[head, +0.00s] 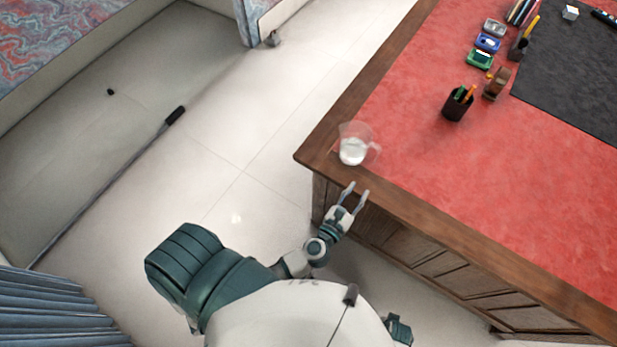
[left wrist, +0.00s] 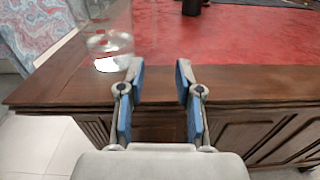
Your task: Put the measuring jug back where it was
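The measuring jug (head: 354,147) is clear, with white contents, and stands upright near the left corner of the red-topped desk. It also shows in the left wrist view (left wrist: 110,45), beyond and to the left of the fingers. My left gripper (head: 356,187) is open and empty, at the desk's wooden edge, just short of the jug and apart from it. In the left wrist view its two blue-padded fingers (left wrist: 157,72) are spread with only the desk edge between them. My right gripper does not show in the head view.
The desk (head: 480,210) has a raised wooden rim. A black pen cup (head: 456,104), a brown stamp-like object (head: 497,83), coloured small boxes (head: 481,59) and a black mat (head: 575,75) lie farther back. The red surface right of the jug is clear.

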